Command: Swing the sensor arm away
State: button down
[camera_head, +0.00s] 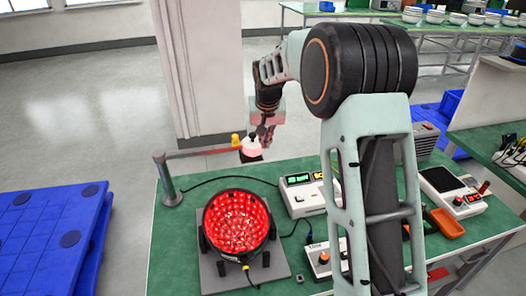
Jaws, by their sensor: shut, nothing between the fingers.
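The sensor arm is a reddish bar (205,152) running from a grey post (168,180) at the table's back left corner to a pale pink-lit head (251,146). A yellow knob (236,140) sits near the head. The bar lies beyond a round black bowl (237,224) glowing red inside. My gripper (265,139) points down at the right side of the head, shut and empty. Its tips are small and partly mixed with the head in the picture, so I cannot tell whether they touch it.
The green table (168,235) also holds a white unit with a display (302,194), a control box with knobs (322,258), a dark-screened device (442,182) and an orange tray (446,223). A black cable crosses the back. Blue pallets (45,235) stand left; a white pillar (200,70) stands behind.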

jog(key=v, duration=0.5)
jog(key=shift+w+d, duration=0.1)
jog(key=shift+d, duration=0.15)
